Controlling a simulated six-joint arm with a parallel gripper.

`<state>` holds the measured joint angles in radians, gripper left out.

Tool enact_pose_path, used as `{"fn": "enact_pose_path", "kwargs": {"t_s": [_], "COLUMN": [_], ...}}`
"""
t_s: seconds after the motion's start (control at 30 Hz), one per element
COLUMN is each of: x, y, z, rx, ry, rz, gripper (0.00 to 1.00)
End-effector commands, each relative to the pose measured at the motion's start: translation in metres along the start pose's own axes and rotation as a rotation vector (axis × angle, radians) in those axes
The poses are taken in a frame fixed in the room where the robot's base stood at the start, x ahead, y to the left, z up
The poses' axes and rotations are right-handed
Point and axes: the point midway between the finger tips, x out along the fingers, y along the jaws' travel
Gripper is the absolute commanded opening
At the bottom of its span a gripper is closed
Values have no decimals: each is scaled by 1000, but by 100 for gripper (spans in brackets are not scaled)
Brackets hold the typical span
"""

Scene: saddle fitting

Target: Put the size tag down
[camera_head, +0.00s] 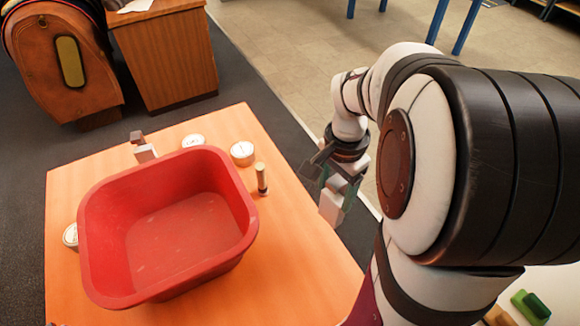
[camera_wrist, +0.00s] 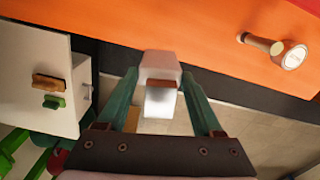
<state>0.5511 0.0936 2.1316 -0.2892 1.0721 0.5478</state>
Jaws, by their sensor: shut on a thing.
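My gripper (camera_head: 338,184) is shut on a small pale block with a brown patch, which I take to be the size tag (camera_head: 331,205). The gripper holds it beyond the right edge of the orange table. In the wrist view the tag (camera_wrist: 160,66) sits between the two green fingers of my gripper (camera_wrist: 160,84), with the table edge behind it. The fingers hide part of its sides. Any writing on it is too small to read.
A large red tub (camera_head: 168,290) takes up much of the orange table (camera_head: 300,270). A small brass-coloured post (camera_head: 262,179), round white-topped pieces (camera_head: 242,152) and a grey block (camera_head: 144,151) stand around it. The table's front right is clear. Wooden furniture (camera_head: 165,60) stands behind.

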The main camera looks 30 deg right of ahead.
Motion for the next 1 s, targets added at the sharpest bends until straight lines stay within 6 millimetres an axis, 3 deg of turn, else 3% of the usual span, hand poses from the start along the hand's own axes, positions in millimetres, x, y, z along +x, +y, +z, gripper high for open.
{"fn": "enact_pose_path", "kwargs": {"t_s": [0.23,0.5,0.7,1.0], "x": [-13,-81,-119,-119], "y": [7,7,6,-52], "z": [-6,-6,-4,33], "rx": [0,0,-6,-220], "ry": [2,4,2,-1], "rz": [-2,-4,-2,1], "gripper": [0,0,0,0]}}
